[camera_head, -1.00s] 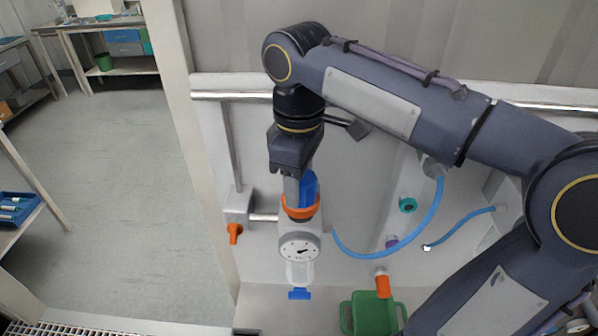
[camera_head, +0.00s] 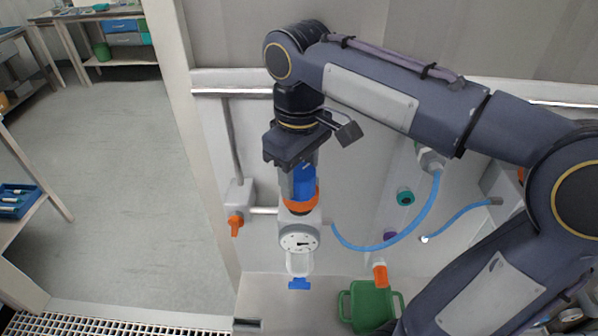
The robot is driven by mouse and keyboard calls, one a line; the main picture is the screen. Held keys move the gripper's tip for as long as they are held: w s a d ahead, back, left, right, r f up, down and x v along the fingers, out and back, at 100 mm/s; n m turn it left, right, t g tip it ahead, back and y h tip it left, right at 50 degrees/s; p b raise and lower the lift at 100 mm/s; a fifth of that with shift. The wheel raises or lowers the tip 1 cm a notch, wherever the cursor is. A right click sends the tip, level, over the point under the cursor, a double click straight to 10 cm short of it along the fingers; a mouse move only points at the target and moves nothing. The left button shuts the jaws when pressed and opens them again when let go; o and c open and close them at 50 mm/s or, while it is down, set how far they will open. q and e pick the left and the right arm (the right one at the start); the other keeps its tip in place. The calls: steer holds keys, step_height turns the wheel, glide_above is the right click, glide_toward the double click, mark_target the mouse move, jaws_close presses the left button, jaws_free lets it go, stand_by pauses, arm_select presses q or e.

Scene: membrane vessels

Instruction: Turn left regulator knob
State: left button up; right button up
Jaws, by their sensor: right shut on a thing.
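The left regulator stands upright on the wall panel, with a white gauge (camera_head: 299,241) facing me and an orange collar (camera_head: 301,200) above it. Its blue knob (camera_head: 304,183) sits on top of the collar. My right gripper (camera_head: 299,178) comes down from above and is shut on the blue knob; the fingers partly hide it. A clear bowl (camera_head: 299,264) with a blue drain piece (camera_head: 299,283) hangs below the gauge. My left gripper is not in view.
An orange valve handle (camera_head: 235,224) is left of the regulator. A blue hose (camera_head: 405,235) curves away at right. A green container (camera_head: 369,306) stands below right, near an orange-capped fitting (camera_head: 380,275). Open floor (camera_head: 125,180) lies left.

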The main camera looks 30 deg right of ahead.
mark_target(299, 170)
steer(key=o, duration=1)
steer(key=shift+r, duration=0.15)
step_height(299, 170, up, 8)
steer(key=shift+f, duration=0.2)
steer(key=s+f+m+t+y, duration=0.2)
steer(key=s+f, duration=0.4)
steer(key=f, duration=0.3)
steer(key=s+f+m+t+y, duration=0.1)
steer(key=s+f+m+t, duration=0.2)
steer(key=f, duration=0.7)
steer(key=s+m, duration=0.1)
steer(key=s, duration=0.1)
steer(key=shift+s+a+f+t+y, duration=0.3)
steer(key=shift+s+a+y, duration=0.05)
steer(key=shift+y, duration=0.05)
